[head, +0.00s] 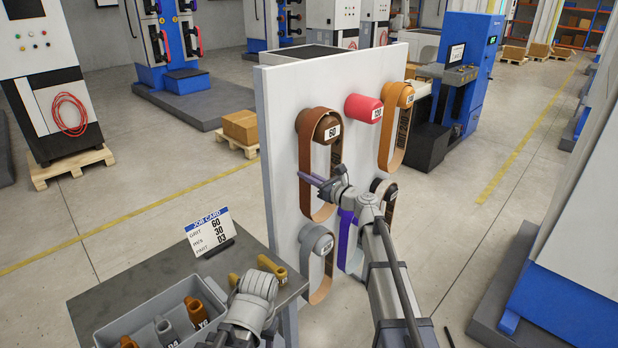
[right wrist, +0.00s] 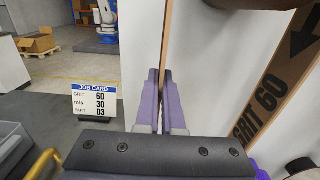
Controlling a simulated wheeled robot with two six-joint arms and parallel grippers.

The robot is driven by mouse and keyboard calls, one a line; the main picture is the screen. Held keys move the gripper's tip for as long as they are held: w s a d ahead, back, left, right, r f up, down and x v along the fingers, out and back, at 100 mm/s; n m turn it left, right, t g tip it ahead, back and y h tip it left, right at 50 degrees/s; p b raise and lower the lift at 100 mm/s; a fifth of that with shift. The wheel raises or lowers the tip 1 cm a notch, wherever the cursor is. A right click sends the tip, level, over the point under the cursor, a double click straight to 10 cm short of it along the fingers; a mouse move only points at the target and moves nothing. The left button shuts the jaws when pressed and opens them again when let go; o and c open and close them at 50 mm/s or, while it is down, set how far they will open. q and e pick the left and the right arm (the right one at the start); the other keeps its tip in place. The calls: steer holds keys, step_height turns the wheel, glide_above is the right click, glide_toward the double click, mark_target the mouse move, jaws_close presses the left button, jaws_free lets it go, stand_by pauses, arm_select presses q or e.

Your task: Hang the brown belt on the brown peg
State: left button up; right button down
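The brown belt (head: 334,172) hangs as a long loop at the brown peg (head: 327,124) labelled 60, on the white panel's upper left. Its top appears to pass over the peg. My right gripper (head: 312,180) has purple fingers at the belt's left strand. In the right wrist view the fingers (right wrist: 162,95) are closed on the edge of that strand (right wrist: 165,45). The other strand, printed GRIT 60 (right wrist: 268,100), shows at the right. My left arm (head: 250,300) is low in the head view; its fingers cannot be made out.
The white panel (head: 281,190) also carries a pink peg (head: 364,108), an orange belt and peg (head: 397,98), a grey peg (head: 318,242), a dark peg (head: 386,188) and a purple belt (head: 347,235). A table with a grey bin (head: 150,318) and job card (head: 210,231) stands left.

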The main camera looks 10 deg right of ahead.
steer(key=shift+w+a, duration=0.25)
steer(key=shift+w, duration=0.1)
steer(key=shift+f, duration=0.1)
stand_by(0.4)
steer(key=shift+f+b, duration=0.3)
steer(key=shift+b, duration=0.1)
steer(key=c, duration=0.7)
jaws_free()
steer(key=shift+s, duration=0.1)
steer(key=shift+v, duration=5.5)
